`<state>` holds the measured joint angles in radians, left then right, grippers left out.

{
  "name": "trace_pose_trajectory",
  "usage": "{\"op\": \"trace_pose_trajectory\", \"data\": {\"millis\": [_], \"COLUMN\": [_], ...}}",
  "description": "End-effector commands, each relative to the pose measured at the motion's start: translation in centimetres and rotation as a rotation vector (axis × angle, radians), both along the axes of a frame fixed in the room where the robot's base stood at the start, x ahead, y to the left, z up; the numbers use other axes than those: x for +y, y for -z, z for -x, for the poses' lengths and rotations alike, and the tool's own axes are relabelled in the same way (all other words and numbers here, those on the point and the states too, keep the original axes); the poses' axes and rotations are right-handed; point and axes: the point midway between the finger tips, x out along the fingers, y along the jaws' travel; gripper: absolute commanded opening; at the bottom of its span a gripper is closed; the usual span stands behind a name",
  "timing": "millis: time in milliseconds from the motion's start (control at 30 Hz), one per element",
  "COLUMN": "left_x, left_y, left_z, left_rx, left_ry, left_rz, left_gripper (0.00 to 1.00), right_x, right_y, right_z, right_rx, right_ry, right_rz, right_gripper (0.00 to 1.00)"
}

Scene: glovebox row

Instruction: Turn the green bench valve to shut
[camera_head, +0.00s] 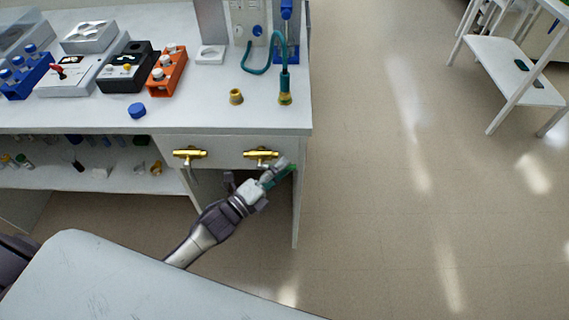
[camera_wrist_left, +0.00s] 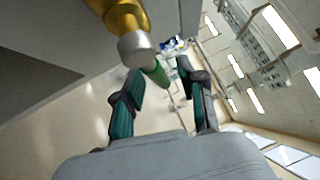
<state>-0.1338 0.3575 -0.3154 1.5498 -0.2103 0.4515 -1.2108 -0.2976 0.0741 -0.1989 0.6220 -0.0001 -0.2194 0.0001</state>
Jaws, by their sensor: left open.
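The green bench valve is the right one of two brass valves (camera_head: 261,154) on the bench's front panel. Its brass body shows at the top of the left wrist view (camera_wrist_left: 122,18), with a silver hub (camera_wrist_left: 136,47) and a green lever (camera_wrist_left: 157,73). In the head view a bit of green lever (camera_head: 290,169) shows past my fingers, pointing right. My left gripper (camera_head: 277,175) is just below the valve. In the left wrist view its teal-padded fingers (camera_wrist_left: 160,72) are apart, with the lever's end between them; I cannot tell whether they touch it. My right gripper is out of view.
A second brass valve (camera_head: 190,153) is to the left on the same panel. The white bench top (camera_head: 200,115) carries a blue cap (camera_head: 137,111), an orange block (camera_head: 167,70) and a teal hose (camera_head: 250,68). Open floor (camera_head: 400,200) lies to the right.

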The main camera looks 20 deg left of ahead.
Motion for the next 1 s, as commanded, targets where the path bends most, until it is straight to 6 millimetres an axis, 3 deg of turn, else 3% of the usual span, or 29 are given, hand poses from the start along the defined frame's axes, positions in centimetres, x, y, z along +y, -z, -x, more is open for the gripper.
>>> {"op": "trace_pose_trajectory", "data": {"millis": [133,433,467,700,1000], "left_x": [-0.56,-0.67,-0.67,-0.66,-0.65], "left_y": [-0.15,-0.13,-0.13,-0.13,-0.14], "left_z": [-0.96,-1.17,-1.17,-1.15,-1.14], "left_rx": [0.001,0.002,0.002,0.002,0.001], "left_ry": [0.000,0.000,0.000,0.000,0.000], "left_rz": [0.000,-0.001,-0.001,-0.001,0.000], "left_gripper": [0.40,0.40,0.39,0.00,0.00], "right_x": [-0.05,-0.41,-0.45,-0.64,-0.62], "right_y": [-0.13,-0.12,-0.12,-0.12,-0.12], "right_z": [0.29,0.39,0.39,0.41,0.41], "right_rx": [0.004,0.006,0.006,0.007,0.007], "right_ry": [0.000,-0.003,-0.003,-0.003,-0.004], "right_rz": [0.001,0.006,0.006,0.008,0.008], "right_gripper": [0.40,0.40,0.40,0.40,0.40]}}
